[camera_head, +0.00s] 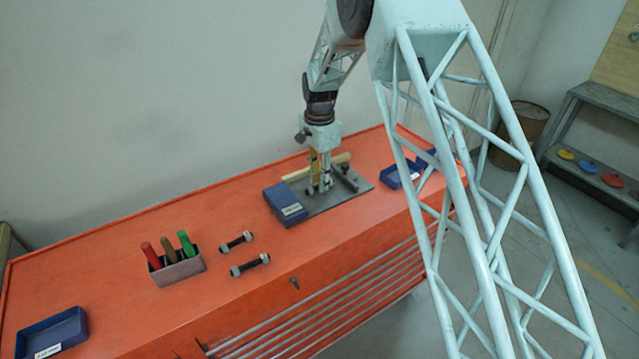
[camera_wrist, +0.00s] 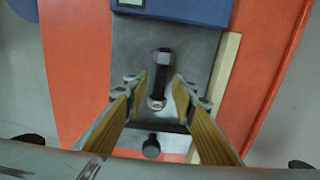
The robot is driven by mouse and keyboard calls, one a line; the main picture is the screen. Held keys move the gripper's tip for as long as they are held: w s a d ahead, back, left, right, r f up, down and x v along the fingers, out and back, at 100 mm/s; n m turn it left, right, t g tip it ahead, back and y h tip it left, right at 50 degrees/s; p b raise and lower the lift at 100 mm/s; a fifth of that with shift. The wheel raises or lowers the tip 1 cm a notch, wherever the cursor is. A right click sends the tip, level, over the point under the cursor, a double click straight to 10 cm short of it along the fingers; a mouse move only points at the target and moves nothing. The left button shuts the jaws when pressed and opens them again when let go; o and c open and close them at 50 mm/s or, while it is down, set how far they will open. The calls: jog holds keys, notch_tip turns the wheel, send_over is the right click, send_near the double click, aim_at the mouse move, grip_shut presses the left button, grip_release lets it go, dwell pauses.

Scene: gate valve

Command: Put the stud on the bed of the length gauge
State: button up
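The length gauge is a grey plate (camera_head: 345,194) with a blue box at one end, on the orange bench. Its bed also shows in the wrist view (camera_wrist: 130,50). A stud (camera_wrist: 160,78), a dark rod with a bright nut at each end, appears to lie on the bed, lengthwise in the wrist view. My gripper (camera_head: 319,189) is low over the plate, pointing down. In the wrist view its yellow-padded fingers (camera_wrist: 157,90) stand apart, one on each side of the stud, with gaps visible on both sides. In the head view the gripper mostly hides this stud.
Two more studs (camera_head: 236,242) (camera_head: 250,265) lie on the bench left of the gauge. Nearby are a holder (camera_head: 178,270) with coloured handles and blue trays (camera_head: 52,333) (camera_head: 401,176). A pale bar (camera_wrist: 222,85) lies along the plate. A dark knob (camera_wrist: 151,147) stands at its end.

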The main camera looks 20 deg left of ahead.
notch_tip(320, 180, up, 11)
jog(key=shift+b, duration=0.35)
jog(key=shift+d+r, duration=0.1)
dwell(1.1)
